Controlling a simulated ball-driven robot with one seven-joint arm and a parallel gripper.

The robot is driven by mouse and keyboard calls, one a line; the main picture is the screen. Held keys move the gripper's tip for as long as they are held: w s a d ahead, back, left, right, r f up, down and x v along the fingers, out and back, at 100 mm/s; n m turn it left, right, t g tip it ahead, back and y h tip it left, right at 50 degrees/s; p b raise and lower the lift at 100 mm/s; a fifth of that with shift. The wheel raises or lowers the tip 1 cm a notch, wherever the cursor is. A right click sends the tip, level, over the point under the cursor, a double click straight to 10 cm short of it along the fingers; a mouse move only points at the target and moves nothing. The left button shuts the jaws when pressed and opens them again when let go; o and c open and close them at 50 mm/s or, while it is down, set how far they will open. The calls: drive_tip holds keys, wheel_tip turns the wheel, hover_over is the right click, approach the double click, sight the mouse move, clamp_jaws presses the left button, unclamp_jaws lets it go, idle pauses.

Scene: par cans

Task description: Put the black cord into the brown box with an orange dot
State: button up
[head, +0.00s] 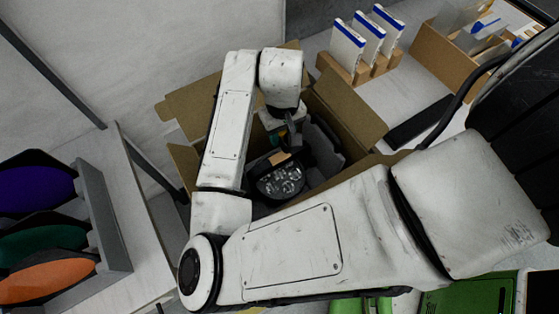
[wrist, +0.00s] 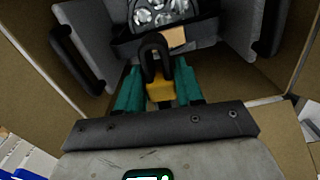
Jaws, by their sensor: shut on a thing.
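The brown box (head: 345,105) stands open with its flaps spread; no orange dot shows on its visible sides. My gripper (head: 285,132) reaches down inside it. In the wrist view, the teal fingers of my gripper (wrist: 158,80) are shut on a thick black loop, which looks like the black cord (wrist: 154,46). A yellow piece shows between the fingers. The loop hangs over the box's inside, in front of a black par can (head: 280,181) with clear lenses, also seen in the wrist view (wrist: 158,12). I cannot tell whether the loop touches the par can.
Grey padding (head: 322,148) lines parts of the box. White cards with blue edges (head: 347,45) stand in a holder behind it, next to another cardboard tray (head: 440,55). Coloured discs (head: 45,245) sit in a grey rack at left. A green case (head: 470,297) lies at front right.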

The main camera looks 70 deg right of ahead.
drive_tip(key=shift+f+b, duration=1.3)
drive_tip(key=shift+f, duration=0.65)
drive_tip(key=o, duration=1.2)
wheel_tip(320, 180, up, 11)
drive_tip(key=shift+f, duration=0.1)
